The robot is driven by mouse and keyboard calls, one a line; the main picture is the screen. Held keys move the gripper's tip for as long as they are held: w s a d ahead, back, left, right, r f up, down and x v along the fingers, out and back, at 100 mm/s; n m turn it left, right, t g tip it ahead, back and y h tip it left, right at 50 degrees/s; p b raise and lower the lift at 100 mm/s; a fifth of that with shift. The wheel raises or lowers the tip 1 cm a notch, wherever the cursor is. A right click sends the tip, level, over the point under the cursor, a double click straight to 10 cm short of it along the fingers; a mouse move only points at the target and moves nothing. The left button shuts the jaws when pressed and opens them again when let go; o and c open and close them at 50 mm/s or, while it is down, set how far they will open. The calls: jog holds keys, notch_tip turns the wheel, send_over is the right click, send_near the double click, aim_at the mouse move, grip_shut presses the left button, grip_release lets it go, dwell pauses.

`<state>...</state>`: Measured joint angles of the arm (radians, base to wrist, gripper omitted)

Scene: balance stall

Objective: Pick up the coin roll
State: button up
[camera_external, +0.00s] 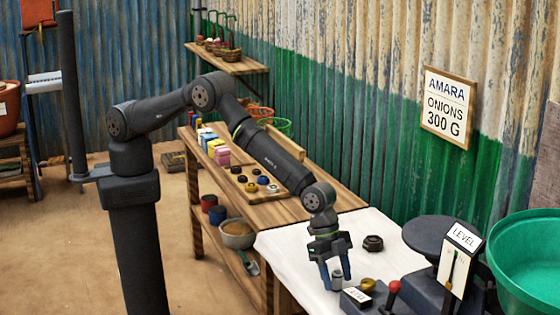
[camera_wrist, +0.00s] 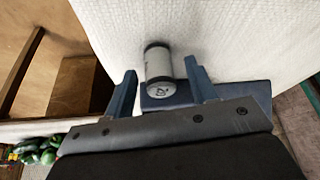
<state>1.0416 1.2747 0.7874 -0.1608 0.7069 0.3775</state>
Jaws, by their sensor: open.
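The coin roll (camera_wrist: 159,68) is a pale grey cylinder with dark bands at its ends and a dark mark on the end facing the wrist camera. In the wrist view my gripper (camera_wrist: 161,76) has one finger on each side of the roll, with visible gaps on both sides.
A dark box with a small card (camera_external: 356,296), a brass weight (camera_external: 368,285) and a red-knobbed lever (camera_external: 394,287) are close on the right. A dark weight (camera_external: 373,243) sits farther back. The scale (camera_external: 433,235) and green basin (camera_external: 528,255) stand right. The cloth's left part (camera_external: 290,250) is clear.

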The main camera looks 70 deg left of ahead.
jog(key=shift+d+f, duration=0.1)
jog(key=shift+f, duration=0.2)
jog(key=shift+c, duration=0.4)
jog(key=shift+r, duration=0.1)
grip_shut()
